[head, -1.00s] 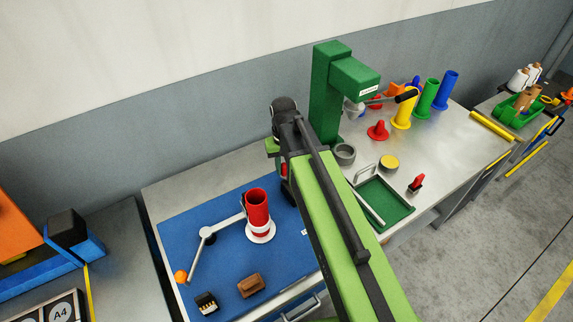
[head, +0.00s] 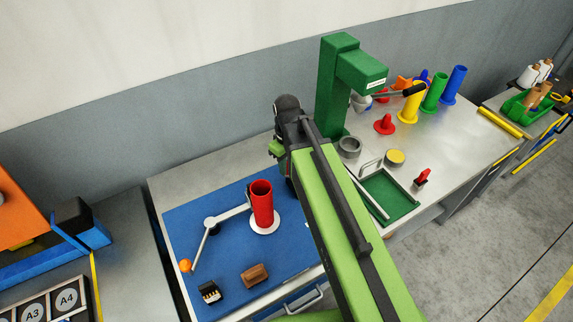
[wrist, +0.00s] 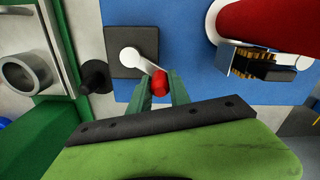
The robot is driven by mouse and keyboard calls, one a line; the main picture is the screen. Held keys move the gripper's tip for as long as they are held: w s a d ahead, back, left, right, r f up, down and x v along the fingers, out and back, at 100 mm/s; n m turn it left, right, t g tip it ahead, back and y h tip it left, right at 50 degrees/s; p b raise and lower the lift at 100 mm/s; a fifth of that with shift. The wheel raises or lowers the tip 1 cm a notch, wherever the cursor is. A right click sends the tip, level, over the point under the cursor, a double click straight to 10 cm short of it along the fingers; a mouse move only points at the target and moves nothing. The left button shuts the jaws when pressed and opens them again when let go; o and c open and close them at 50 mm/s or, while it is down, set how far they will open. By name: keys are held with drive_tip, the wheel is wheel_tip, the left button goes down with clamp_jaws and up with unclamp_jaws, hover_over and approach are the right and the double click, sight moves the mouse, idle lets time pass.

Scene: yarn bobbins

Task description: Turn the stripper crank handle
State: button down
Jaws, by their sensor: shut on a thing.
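The stripper crank shows in the wrist view as a short white arm (wrist: 142,62) on a dark grey square plate (wrist: 118,40). Its red handle (wrist: 160,84) is at the arm's lower right end. My gripper (wrist: 158,78) is shut on the red handle, with one green finger on each side of it. In the head view my own arm hides the crank and most of the gripper. A red bobbin tube (head: 262,203) stands on a white disc on the blue mat (head: 190,218); its red side also shows in the wrist view (wrist: 268,18), beside a brush (wrist: 262,62).
A tall green stand (head: 338,90) rises right of my arm, with a grey ring (head: 349,147) near its foot. A jointed grey arm with an orange knob (head: 186,266) reaches over the mat. A brown block (head: 255,274) lies at the front. A green tray (head: 397,207) is at right.

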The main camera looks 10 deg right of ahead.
idle(0.3)
drive_tip(key=c, duration=1.2)
unclamp_jaws()
wheel_tip(320, 180, up, 17)
drive_tip(key=p, duration=1.7)
drive_tip(key=shift+r, duration=0.2)
